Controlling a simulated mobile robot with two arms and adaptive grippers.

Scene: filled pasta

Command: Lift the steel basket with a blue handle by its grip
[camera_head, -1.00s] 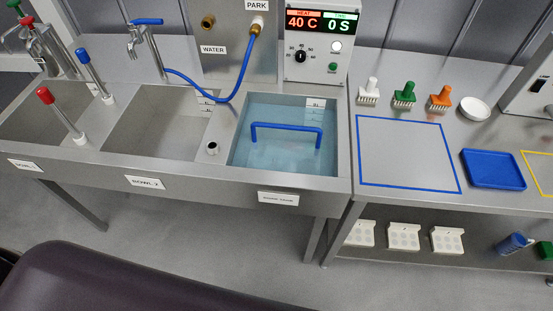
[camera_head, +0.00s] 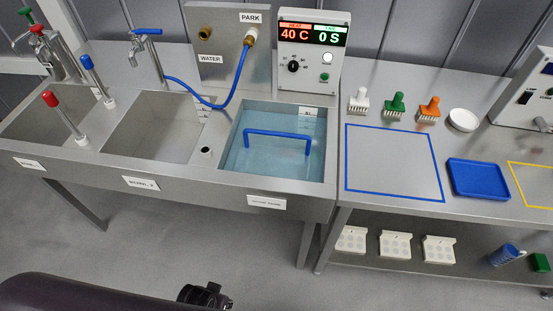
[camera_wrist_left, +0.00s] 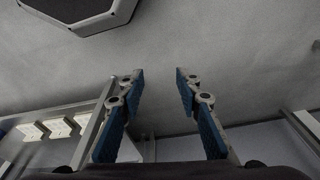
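The blue handle (camera_head: 278,134) of the steel basket stands up out of the water-filled right basin (camera_head: 230,165). The basket body under the water is hard to make out. In the head view only a dark piece of my own arm shows at the bottom edge, and neither gripper's fingers can be seen there. In the left wrist view my left gripper (camera_wrist_left: 158,78) is open, with blue pads apart and nothing between them. It is away from the basket, with grey floor in front of it. My right gripper is not in view.
A control box (camera_head: 311,50) stands behind the basin. Red-topped (camera_head: 62,118) and blue-topped (camera_head: 97,78) posts stand by the left basins. On the right table are brushes (camera_head: 394,106), a blue tray (camera_head: 478,180) and a blue-outlined free area (camera_head: 392,165).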

